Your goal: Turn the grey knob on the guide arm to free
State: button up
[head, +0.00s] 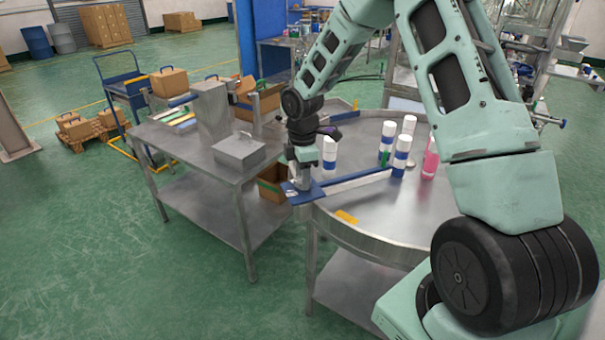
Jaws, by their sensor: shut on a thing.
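The guide arm (352,184) is a long pale bar with a blue edge. It reaches over the rim of the round steel table (385,222) to a blue end plate (318,194) at the table's left edge. My gripper (300,181) points straight down over this end plate. It is shut on the grey knob, which the fingers hide almost wholly. The knob's setting cannot be read from here.
White and blue cans (329,152) stand on the round table, with a pink can (430,160) further right. A yellow label (346,216) lies near the front rim. Left is a steel bench (185,150) with a grey box (238,152).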

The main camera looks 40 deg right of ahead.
jog(key=o, duration=1)
jog(key=shift+r, duration=0.1)
notch_tip(320, 180, up, 17)
jog(key=b, duration=0.3)
jog(key=shift+r, duration=0.1)
